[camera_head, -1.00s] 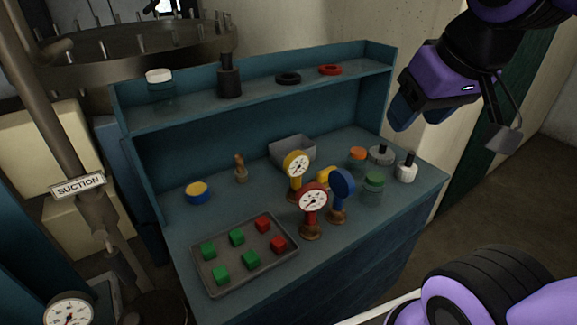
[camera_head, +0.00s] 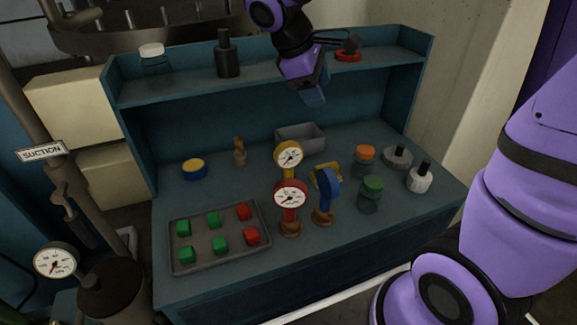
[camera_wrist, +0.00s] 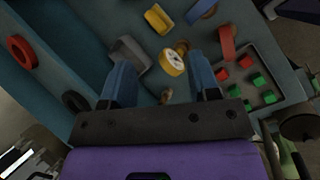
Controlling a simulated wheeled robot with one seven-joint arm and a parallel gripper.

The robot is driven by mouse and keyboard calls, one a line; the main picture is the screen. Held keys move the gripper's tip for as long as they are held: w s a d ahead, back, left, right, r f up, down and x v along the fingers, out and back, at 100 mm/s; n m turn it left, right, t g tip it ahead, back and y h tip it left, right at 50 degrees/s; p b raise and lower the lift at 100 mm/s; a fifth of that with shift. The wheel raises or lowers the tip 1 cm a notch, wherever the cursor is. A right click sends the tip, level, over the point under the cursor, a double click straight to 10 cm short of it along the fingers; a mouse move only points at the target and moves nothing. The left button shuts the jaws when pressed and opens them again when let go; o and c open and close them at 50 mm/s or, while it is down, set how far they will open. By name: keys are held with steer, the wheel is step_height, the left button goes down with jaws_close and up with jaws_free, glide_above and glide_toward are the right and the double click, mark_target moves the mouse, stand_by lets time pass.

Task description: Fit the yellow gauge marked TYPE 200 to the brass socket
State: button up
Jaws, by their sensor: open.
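A yellow gauge (camera_head: 288,155) with a white dial stands upright on the blue bench, behind a red gauge (camera_head: 289,197). It also shows in the wrist view (camera_wrist: 172,62). Its TYPE marking is too small to read. A small brass-coloured fitting (camera_head: 239,150) stands further left; I cannot tell whether it is the brass socket. A blue gauge (camera_head: 328,190) stands to the right, partly hiding another yellow thing (camera_head: 319,172). My gripper (camera_head: 313,97) is open and empty, above the back of the bench; in the wrist view its fingers (camera_wrist: 162,80) are spread apart.
A grey tray (camera_head: 186,262) of green and red blocks lies front left. A grey bin (camera_head: 300,137) stands at the back. Several jars and knobbed pieces stand right. The raised shelf (camera_head: 190,84) holds a black bottle (camera_head: 227,55) and a red ring (camera_head: 348,56).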

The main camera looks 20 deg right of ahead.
steer(key=w+a+f+n+h, duration=0.2)
steer(key=w+a+f+n, duration=0.3)
steer(key=w+f, duration=0.25)
steer(key=n+h, duration=0.1)
steer(key=n, duration=0.2)
glide_toward(286, 144)
steer(key=x, duration=1.3)
steer(key=shift+c, duration=0.2)
jaws_close()
